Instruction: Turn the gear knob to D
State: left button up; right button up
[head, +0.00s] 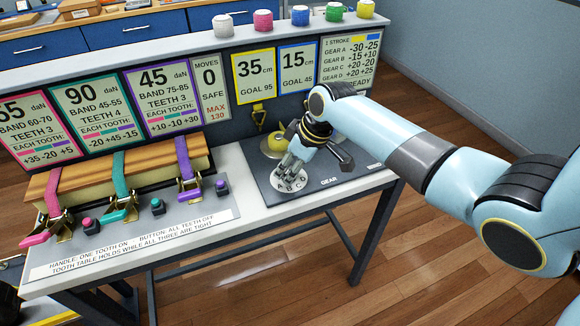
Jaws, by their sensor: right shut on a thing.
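The gear knob sits on a pale round dial (289,184) lettered A, B, C, D, on the dark gear plate (330,172) at the right of the table. My right gripper (287,166) points down onto the dial's centre and is shut on the gear knob. The fingers cover the knob, so its pointer and the letter it is at cannot be told. The letters show along the dial's front edge. My left gripper is not in view.
A yellow round thing (277,142) and a dark lever (342,158) stand close to my gripper. Pink, teal and purple straps (186,165) with buckles cross a wooden block at left. Small buttons (157,206) stand before them. Sign panels (254,77) stand behind.

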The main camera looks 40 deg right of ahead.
jog(key=shift+w+n+y, duration=0.1)
jog(key=shift+n+y, duration=0.2)
jog(key=shift+n, duration=0.6)
jog(key=n+g+y+b, duration=0.1)
jog(key=n, duration=0.1)
jog(key=shift+d+f+n, duration=0.1)
jog(key=shift+n, duration=0.3)
jog(key=n+g+b, duration=0.1)
jog(key=n+b, duration=0.1)
jog(key=n, duration=0.1)
jog(key=n+g+y+b, duration=0.1)
jog(key=n+b, duration=0.1)
jog(key=n, duration=0.1)
jog(key=shift+w, duration=0.15)
jog(key=n+g+b, duration=0.2)
jog(key=n+b, duration=0.1)
jog(key=n, duration=0.2)
jog(key=shift+n, duration=0.4)
jog(key=shift+w+n+g+h+b, duration=0.1)
jog(key=shift+n+g+h+b, duration=0.3)
jog(key=shift+n+g+b, duration=0.55)
jog(key=shift+n+h, duration=0.3)
jog(key=shift+n, duration=1.25)
jog(key=shift+n+b, duration=0.3)
jog(key=shift+b, duration=0.05)
jog(key=o, duration=1.1)
